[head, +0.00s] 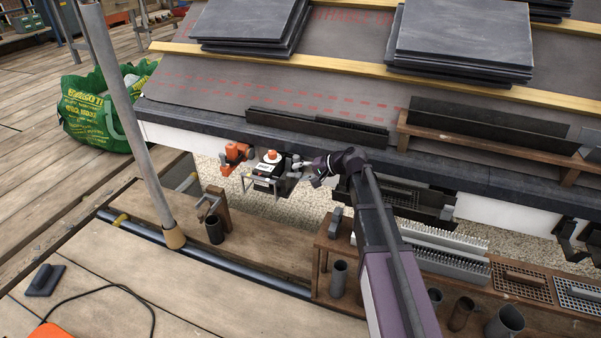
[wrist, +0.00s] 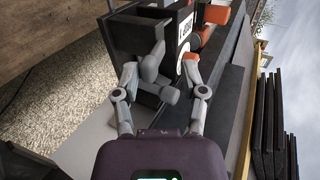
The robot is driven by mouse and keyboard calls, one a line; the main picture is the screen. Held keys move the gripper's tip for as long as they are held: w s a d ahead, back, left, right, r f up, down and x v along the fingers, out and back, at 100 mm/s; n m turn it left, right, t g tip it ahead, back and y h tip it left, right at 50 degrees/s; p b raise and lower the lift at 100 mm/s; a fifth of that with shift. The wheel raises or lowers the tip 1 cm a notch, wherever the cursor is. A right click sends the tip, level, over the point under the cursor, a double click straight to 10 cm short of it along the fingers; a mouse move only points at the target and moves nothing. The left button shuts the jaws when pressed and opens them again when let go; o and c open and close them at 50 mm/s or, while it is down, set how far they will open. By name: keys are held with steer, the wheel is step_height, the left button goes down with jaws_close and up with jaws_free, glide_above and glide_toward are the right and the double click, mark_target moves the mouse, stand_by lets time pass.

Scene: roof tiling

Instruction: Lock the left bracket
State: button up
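My gripper (head: 303,172) is at the fascia, just right of a black and white device (head: 268,170) with an orange knob on top and a thin metal frame. In the wrist view my gripper (wrist: 160,75) is open. Its two grey fingers stand apart on either side of a grey lever (wrist: 155,72) on a dark box-shaped body (wrist: 138,38). I see gaps beside the lever, so it does not look gripped. The right finger is close to the orange knob (wrist: 190,56). A left bracket is not clearly distinguishable; its lock state cannot be told.
An orange tool (head: 235,154) is left of the device. Above is the dark eave edge (head: 200,119) with black strips (head: 316,128); slate stacks (head: 463,40) lie higher. Black brackets (head: 572,238) hang far right.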

steer(key=shift+d+r, duration=0.1)
steer(key=shift+d, duration=0.05)
steer(key=shift+s+d+r+p, duration=0.6)
steer(key=shift+s+d, duration=0.3)
steer(key=shift+d, duration=1.45)
steer(key=shift+s+d+r+p, duration=0.6)
steer(key=shift+s+d, duration=0.25)
steer(key=shift+d, duration=1.55)
steer(key=shift+s+d+r+p, duration=0.6)
steer(key=shift+s+d, duration=0.3)
steer(key=shift+d, duration=1.45)
steer(key=shift+s+a+p, duration=0.1)
steer(key=shift+s+p, duration=0.2)
steer(key=shift+p, duration=0.1)
steer(key=s+d+r+n+g+h+p, duration=0.2)
steer(key=s+r+h+p, duration=0.2)
steer(key=s+h+p, duration=0.35)
steer(key=s+d+r+n+g+h+p, duration=0.2)
steer(key=s+r+h+p, duration=0.2)
steer(key=s+p, duration=0.6)
step_height(320, 180, up, 37)
steer(key=s+p, duration=0.1)
steer(key=p, duration=3.5)
